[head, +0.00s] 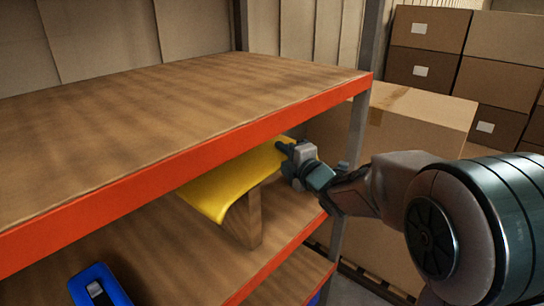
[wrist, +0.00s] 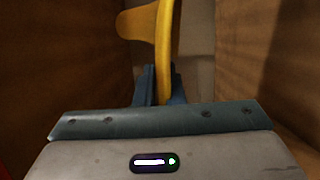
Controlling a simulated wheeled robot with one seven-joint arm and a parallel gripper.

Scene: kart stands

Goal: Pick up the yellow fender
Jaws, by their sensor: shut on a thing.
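The yellow fender (head: 229,187) is a curved yellow panel on the middle shelf, beneath the top board, in the head view. A wooden block (head: 246,217) stands under it; I cannot tell whether they touch. My gripper (head: 284,149) is at the fender's right end, just under the orange top edge. In the wrist view the fender (wrist: 164,45) runs as a yellow strip down between the fingers of my gripper (wrist: 159,88), which are shut on its edge. The top board hides the fender's far upper part in the head view.
The orange-edged top board (head: 190,95) lies close above the fender and is bare. A blue object (head: 98,286) sits on the shelf at lower left. A rack post (head: 355,130) and cardboard boxes (head: 425,115) stand to the right, behind my arm.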

